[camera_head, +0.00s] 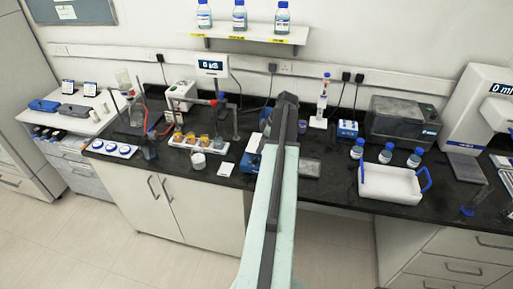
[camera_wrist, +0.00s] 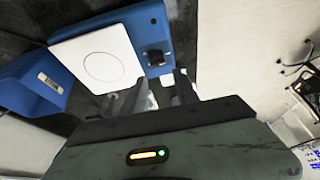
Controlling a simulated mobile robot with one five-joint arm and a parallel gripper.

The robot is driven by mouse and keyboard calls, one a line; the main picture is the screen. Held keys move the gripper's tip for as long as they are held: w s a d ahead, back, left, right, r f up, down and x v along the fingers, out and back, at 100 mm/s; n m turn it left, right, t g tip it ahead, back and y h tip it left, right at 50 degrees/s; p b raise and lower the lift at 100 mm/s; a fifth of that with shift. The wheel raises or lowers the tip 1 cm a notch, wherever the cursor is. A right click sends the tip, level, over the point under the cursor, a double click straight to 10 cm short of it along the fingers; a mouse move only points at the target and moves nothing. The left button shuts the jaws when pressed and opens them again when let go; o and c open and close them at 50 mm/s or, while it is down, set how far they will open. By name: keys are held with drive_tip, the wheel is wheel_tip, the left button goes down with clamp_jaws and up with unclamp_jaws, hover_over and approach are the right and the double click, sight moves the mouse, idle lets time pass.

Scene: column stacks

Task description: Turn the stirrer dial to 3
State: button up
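The stirrer (camera_wrist: 134,16) is in the wrist view, a blue body with a white square top plate (camera_wrist: 95,60) marked with a thin ring. Its black dial (camera_wrist: 155,58) sits on the blue front face, to the right of the plate. My gripper (camera_wrist: 161,90) is open, its two grey fingers apart just below the dial in the picture. Nothing shows between them, and I see no contact with the dial. The dial's numbers and pointer are too small to read. In the head view my arm hides the gripper and much of the bench behind it.
A blue bin-like object (camera_wrist: 30,82) with a white label lies left of the stirrer in the wrist view. In the head view, a white tray (camera_head: 392,196) with blue handles stands right of my arm. A rack of small beakers (camera_head: 196,146) stands to the left.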

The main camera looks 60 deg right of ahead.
sight(255, 157)
drive_tip(key=b+x, duration=0.7)
drive_tip(key=shift+s+d+f, duration=0.1)
drive_tip(key=shift+s+d, duration=0.15)
drive_tip(key=shift+s, duration=0.05)
drive_tip(key=shift+w+a+f+b, duration=0.1)
drive_tip(key=shift+w+f+b, duration=0.15)
drive_tip(key=shift+f+b, duration=0.05)
drive_tip(key=shift+r, duration=0.1)
clamp_jaws()
drive_tip(key=shift+d, duration=0.2)
drive_tip(key=shift+a, duration=0.2)
